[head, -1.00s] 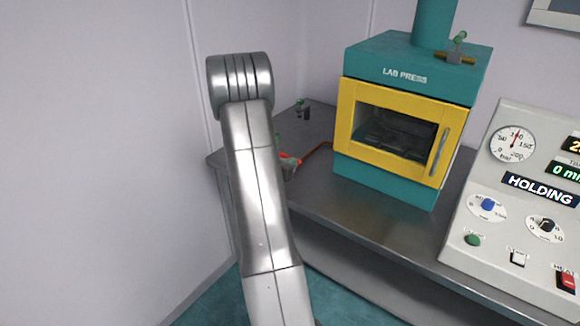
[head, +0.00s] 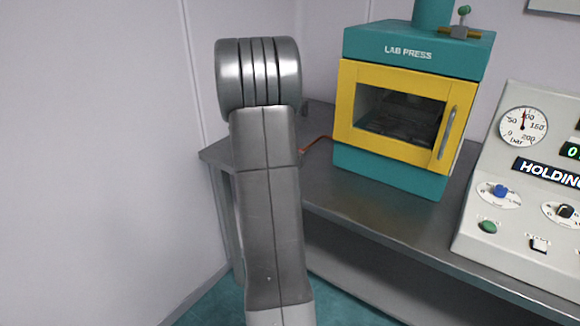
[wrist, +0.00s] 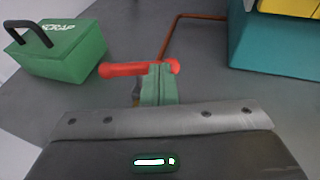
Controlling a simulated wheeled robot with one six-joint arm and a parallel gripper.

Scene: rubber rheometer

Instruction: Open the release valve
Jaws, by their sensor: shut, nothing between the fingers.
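The release valve's red lever (wrist: 112,70) lies crosswise in the middle of the wrist view, at the end of a copper pipe (wrist: 172,38). Part of the valve body shows below the lever, mostly hidden by my fingers. My gripper (wrist: 160,68) is shut, its green fingers together at the lever's right part. They overlap the lever in the picture; I cannot tell whether they touch it.
The teal lab press (head: 390,168) with its yellow door shut stands on the grey bench (head: 375,208). A control panel (head: 470,238) reading HOLDING is at the right. A green scrap box (wrist: 62,55) with a black handle is left of the valve. A wall is at the left.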

